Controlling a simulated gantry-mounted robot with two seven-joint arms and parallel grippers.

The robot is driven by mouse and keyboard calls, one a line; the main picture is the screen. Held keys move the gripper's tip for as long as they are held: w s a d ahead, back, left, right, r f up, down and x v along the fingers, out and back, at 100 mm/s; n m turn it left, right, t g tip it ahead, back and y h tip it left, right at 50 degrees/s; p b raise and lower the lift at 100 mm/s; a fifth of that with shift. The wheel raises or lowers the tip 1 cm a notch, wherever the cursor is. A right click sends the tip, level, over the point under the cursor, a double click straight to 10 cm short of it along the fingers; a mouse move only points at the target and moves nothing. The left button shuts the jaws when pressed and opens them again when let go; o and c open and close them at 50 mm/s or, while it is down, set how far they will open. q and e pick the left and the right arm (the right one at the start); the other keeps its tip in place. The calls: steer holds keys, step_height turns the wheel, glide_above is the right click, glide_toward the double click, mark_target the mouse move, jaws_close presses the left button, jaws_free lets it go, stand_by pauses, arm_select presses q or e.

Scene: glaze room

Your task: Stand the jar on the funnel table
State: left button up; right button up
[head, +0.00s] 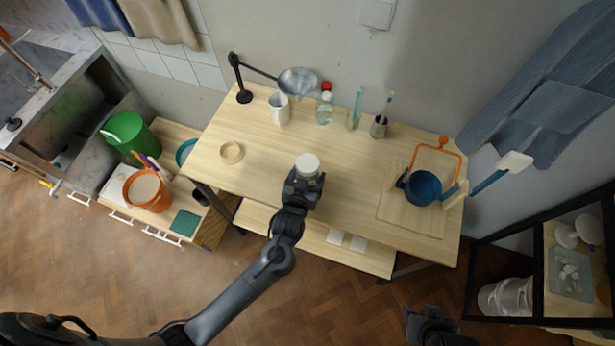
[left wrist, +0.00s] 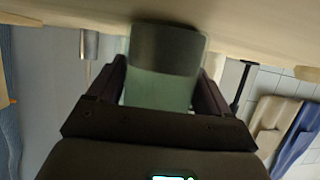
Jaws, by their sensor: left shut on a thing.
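My left gripper (head: 303,185) is shut on the jar (head: 307,165), which shows a pale round lid from above in the head view. In the left wrist view the jar (left wrist: 162,85) is pale green glass with a dark grey band towards the tabletop (left wrist: 235,22); that view looks upside down. The funnel table (head: 265,165) is a light wooden table with a metal funnel (head: 298,82) on a black stand at its back left. The jar is over the table's middle; I cannot tell whether it touches the top. My right gripper (head: 425,318) is low in the head view, away from the table.
A white jug (head: 279,109), a bottle (head: 324,110) and a metal cup (head: 378,127) stand along the back. A wooden ring (head: 231,152) lies at left. Bare tabletop surrounds the jar.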

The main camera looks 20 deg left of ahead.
arm_select(q)
steer(key=shift+r, duration=0.1)
steer(key=o, duration=1.5)
steer(key=shift+f, duration=0.25)
